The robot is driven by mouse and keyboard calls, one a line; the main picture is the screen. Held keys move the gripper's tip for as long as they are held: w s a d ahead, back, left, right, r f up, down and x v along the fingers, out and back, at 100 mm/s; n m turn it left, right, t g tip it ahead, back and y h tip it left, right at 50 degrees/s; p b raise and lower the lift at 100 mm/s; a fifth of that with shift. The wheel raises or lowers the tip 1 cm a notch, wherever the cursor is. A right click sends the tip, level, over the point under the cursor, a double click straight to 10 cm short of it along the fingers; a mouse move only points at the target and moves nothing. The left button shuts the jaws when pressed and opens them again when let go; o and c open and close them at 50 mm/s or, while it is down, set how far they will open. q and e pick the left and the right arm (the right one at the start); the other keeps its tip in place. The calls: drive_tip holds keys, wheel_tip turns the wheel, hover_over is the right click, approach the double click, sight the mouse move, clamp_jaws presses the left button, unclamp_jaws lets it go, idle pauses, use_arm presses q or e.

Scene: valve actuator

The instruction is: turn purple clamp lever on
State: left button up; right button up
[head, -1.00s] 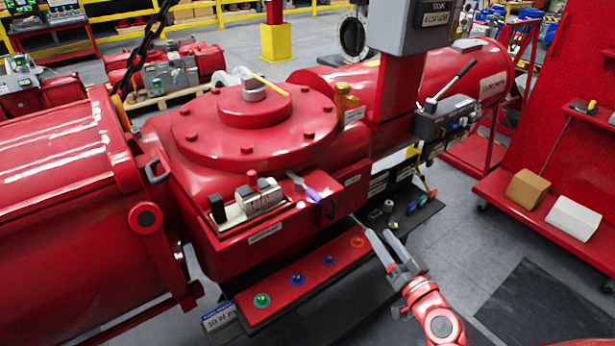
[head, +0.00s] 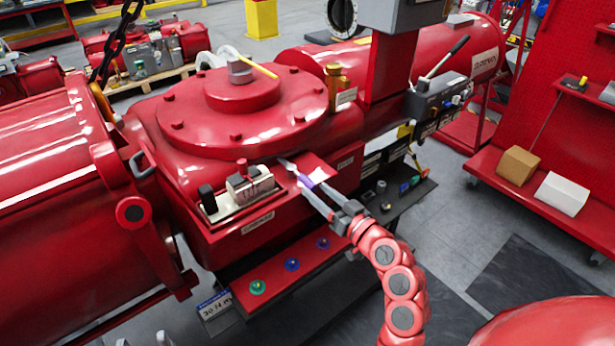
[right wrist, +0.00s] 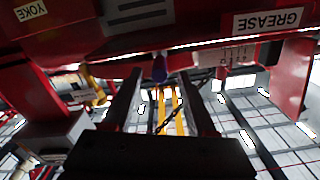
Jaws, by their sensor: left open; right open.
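The purple clamp lever (head: 305,180) sticks out over the front edge of the red actuator housing, with its grey part running back to the left. My right gripper (head: 314,187) is open, with its fingertips close to the purple end in the head view. In the right wrist view, the purple tip (right wrist: 160,69) shows between and just beyond the open fingers (right wrist: 160,82); I cannot tell whether they touch it. My left gripper (head: 143,340) shows only as grey fingertips at the bottom left edge, apart and empty.
A block with switches (head: 248,186) stands left of the lever. A red shelf with coloured knobs (head: 292,264) lies below, partly behind my right arm. A grey control box with a lever (head: 437,103) is to the right. Open floor lies right of my arm.

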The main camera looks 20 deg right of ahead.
sight(296, 174)
drive_tip(key=p+x, duration=0.1)
drive_tip(key=x, duration=0.4)
clamp_jaws()
idle(1.4)
